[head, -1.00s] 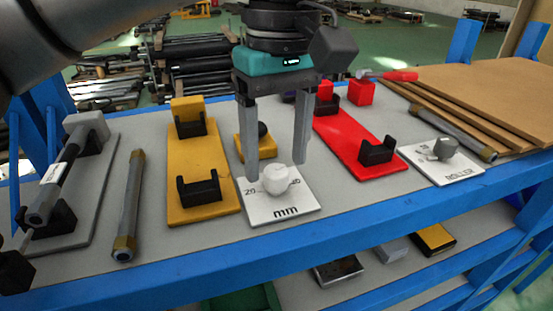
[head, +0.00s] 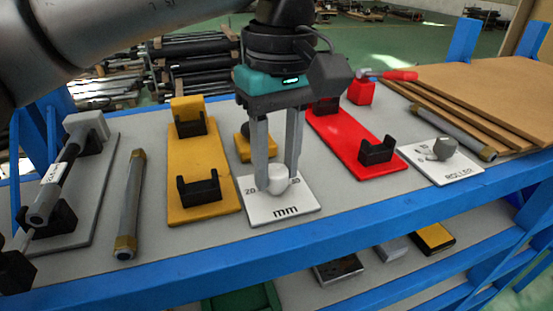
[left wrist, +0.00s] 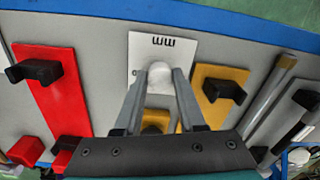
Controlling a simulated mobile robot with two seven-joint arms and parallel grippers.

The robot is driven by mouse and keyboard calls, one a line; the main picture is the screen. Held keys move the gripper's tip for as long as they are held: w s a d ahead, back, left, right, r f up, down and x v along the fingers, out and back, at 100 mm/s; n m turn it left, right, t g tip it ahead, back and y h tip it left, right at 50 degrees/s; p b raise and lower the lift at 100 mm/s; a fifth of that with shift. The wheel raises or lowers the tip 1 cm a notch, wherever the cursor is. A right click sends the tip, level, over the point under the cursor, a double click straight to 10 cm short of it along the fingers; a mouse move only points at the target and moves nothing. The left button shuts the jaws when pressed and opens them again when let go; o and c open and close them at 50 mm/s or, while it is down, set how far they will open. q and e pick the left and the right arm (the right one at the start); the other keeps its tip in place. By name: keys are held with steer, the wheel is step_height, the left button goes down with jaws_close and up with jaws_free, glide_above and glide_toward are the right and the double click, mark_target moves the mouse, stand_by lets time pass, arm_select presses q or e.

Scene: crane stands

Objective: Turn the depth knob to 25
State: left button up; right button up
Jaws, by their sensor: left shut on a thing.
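The depth knob (head: 277,180) is a white round knob on a white plate (head: 284,211) marked "mm", with "20" at its left; the other numbers are partly hidden. My left gripper (head: 277,183) comes down from above with its fingers shut on the knob, one on each side. In the left wrist view the knob (left wrist: 160,75) sits between the fingertips (left wrist: 159,77), and the plate (left wrist: 163,48) shows upside down. I cannot read which value the knob points to. My right gripper is not in view.
A yellow base (head: 203,187) with black cradles stands left of the plate, a red base (head: 352,143) right of it. A second knob (head: 444,149) on a "ROLLER" plate is farther right. A loose grey pipe (head: 130,205) lies at left. The blue shelf edge (head: 380,225) runs in front.

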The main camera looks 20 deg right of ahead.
arm_select(q)
jaws_close()
steer(key=shift+n+b, duration=0.6)
steer(key=shift+n, duration=0.5)
steer(key=n+b, duration=0.1)
steer(key=n, duration=0.2)
steer(key=shift+n, duration=0.3)
steer(key=n+b, duration=0.1)
steer(key=n, duration=0.3)
steer(key=shift+b, duration=0.3)
steer(key=shift+n+b, duration=0.45)
steer(key=shift+n, duration=1.55)
steer(key=o, duration=0.9)
jaws_free()
